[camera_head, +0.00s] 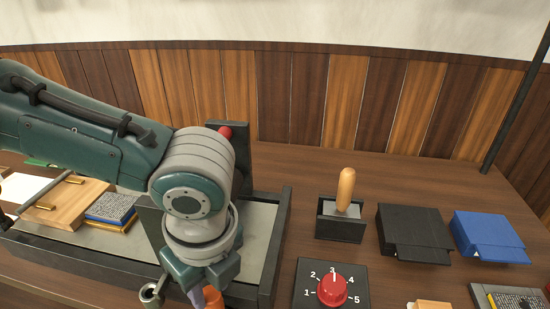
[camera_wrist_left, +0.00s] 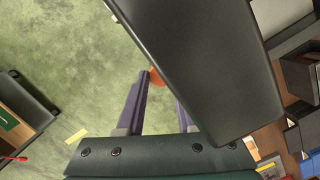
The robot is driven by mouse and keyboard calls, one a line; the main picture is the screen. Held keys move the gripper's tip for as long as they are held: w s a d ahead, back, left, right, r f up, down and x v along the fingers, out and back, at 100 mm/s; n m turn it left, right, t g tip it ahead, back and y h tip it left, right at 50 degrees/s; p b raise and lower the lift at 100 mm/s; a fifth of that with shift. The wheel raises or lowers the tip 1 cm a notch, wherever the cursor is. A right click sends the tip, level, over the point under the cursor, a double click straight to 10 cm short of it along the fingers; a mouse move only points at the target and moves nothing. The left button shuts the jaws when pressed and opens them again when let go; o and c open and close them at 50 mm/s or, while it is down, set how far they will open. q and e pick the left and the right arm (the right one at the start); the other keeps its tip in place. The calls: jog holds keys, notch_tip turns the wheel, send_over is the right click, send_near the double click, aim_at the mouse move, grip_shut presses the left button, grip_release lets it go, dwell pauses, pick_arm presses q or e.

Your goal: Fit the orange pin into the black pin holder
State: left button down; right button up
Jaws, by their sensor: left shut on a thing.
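My left gripper (camera_head: 205,296) hangs at the bottom edge of the head view, in front of the dark-framed grey tray. Its purple fingers show in the left wrist view (camera_wrist_left: 157,90), with a dark slab covering part of them. The gripper is shut on the orange pin (camera_head: 214,297), of which only a small orange part shows; it also shows at the fingertips in the left wrist view (camera_wrist_left: 155,77). I cannot make out a black pin holder for certain. My right gripper is in neither view.
A black box (camera_head: 340,229) holds a wooden-handled tool (camera_head: 345,188). Beside it are a black case (camera_head: 413,232) and a blue case (camera_head: 487,238). A red dial (camera_head: 332,290) lies in front. A wooden block (camera_head: 65,200) is left. Open table lies behind the boxes.

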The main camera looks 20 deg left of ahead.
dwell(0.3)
pick_arm(q)
jog(key=shift+f+b, duration=0.45)
jog(key=shift+f, duration=0.55)
jog(key=shift+c, duration=2.4)
grip_release()
jog(key=shift+r, duration=0.1)
jog(key=shift+r, duration=0.1)
notch_tip(320, 180, up, 10)
jog(key=d+p, duration=0.1)
jog(key=shift+s+d+f, duration=0.2)
jog(key=shift+d, duration=0.05)
